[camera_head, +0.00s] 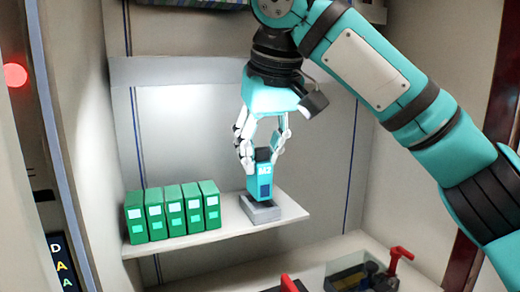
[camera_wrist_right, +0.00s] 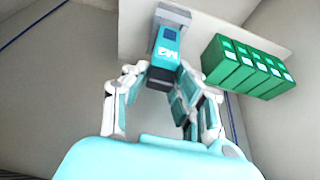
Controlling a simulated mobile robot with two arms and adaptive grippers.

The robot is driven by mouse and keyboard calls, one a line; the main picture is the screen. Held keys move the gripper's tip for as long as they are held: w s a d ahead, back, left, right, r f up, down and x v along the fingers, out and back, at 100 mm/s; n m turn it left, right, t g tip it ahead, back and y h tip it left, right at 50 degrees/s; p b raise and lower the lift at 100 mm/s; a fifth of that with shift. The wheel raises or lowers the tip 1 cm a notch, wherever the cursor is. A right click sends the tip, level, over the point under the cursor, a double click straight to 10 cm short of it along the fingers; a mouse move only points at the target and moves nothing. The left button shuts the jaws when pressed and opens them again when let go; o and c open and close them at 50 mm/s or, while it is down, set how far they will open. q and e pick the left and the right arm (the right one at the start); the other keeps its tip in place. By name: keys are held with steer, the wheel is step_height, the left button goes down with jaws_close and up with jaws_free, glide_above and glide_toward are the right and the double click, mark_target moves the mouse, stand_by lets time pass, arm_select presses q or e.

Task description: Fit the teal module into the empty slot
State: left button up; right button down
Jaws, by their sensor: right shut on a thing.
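The teal module (camera_head: 264,179) stands upright on a grey base (camera_head: 261,210) at the right part of a white shelf (camera_head: 240,230). My right gripper (camera_head: 262,150) comes down from above and is shut on the module's dark top. In the right wrist view the right gripper (camera_wrist_right: 160,78) has its fingers on both sides of the teal module (camera_wrist_right: 169,45), which bears white lettering. Whether the module touches the base all round cannot be told. No empty slot can be made out. My left gripper is not in view.
A row of several green modules (camera_head: 173,212) stands on the shelf left of the teal module; the row also shows in the right wrist view (camera_wrist_right: 245,66). Below is a clear-sided bin (camera_head: 350,265) with red-handled things (camera_head: 398,257). Cabinet walls close in both sides.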

steer(key=shift+f+b, duration=1)
steer(key=shift+f, duration=0.35)
steer(key=c, duration=1)
jaws_free()
steer(key=shift+r, duration=0.1)
steer(key=v, duration=1.1)
steer(key=shift+s+r, duration=0.2)
steer(key=shift+r, duration=0.15)
steer(key=shift+f, duration=0.1)
